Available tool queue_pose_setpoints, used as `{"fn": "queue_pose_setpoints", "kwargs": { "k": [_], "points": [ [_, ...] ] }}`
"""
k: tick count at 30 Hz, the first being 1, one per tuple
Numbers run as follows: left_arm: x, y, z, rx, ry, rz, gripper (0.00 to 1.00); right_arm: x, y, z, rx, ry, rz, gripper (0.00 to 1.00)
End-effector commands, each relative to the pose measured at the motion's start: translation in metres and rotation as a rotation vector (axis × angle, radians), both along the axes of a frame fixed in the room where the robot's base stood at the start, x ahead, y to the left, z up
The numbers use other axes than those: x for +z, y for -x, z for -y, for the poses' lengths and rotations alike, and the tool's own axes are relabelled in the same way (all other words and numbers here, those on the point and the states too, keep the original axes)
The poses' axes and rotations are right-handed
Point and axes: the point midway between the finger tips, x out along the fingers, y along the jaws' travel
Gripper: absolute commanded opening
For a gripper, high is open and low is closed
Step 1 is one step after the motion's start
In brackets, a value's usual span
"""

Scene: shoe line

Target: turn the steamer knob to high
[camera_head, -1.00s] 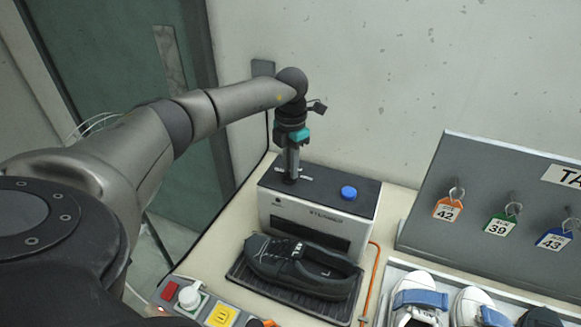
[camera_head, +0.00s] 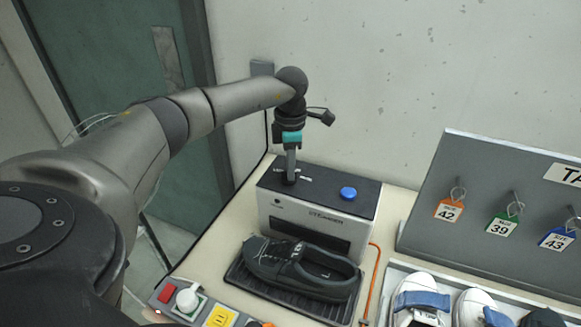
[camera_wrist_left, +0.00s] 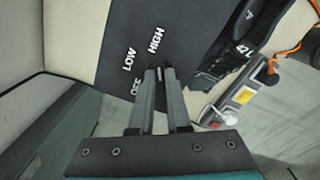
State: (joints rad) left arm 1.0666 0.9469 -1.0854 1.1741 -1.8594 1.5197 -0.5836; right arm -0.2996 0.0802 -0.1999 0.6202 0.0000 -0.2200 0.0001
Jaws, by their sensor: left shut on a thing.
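The steamer (camera_head: 310,222) is a white box with a dark top, at the back of the bench. Its knob (camera_wrist_left: 160,74) is mostly hidden between my left fingers. OFF, LOW and HIGH are printed around it in the left wrist view. My left gripper (camera_head: 290,179) points straight down on the left part of the steamer top and is shut on the knob. A small pale mark shows between the fingertips, on the side toward HIGH (camera_wrist_left: 156,40). I cannot tell exactly where the knob points. My right gripper is not in view.
A blue button (camera_head: 348,193) sits on the steamer's right side. A dark shoe (camera_head: 300,268) lies on a black tray in front. An orange cable (camera_head: 372,280) runs to the right. A grey tag board (camera_head: 490,215) and white shoes stand further right.

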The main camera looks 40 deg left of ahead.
Motion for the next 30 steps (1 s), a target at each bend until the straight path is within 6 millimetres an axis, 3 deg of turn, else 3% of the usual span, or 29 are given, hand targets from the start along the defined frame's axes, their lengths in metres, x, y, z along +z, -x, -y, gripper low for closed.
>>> {"fn": "queue_pose_setpoints", "kwargs": {
  "k": [12, 13, 20, 30],
  "points": [
    [0.0025, -0.0017, -0.0003, -0.009, 0.000, 0.007, 0.00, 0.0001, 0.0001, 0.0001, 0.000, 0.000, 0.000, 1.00],
    [0.0026, -0.0017, -0.0003, -0.009, 0.000, 0.007, 0.17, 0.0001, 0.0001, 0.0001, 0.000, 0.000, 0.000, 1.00],
    [0.0014, -0.0009, -0.0001, -0.008, 0.000, 0.004, 0.43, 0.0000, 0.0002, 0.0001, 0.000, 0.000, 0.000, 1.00],
    [0.0039, -0.0007, 0.0001, -0.008, 0.000, 0.003, 0.45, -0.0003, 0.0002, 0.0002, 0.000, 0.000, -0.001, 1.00]
  ]
}}
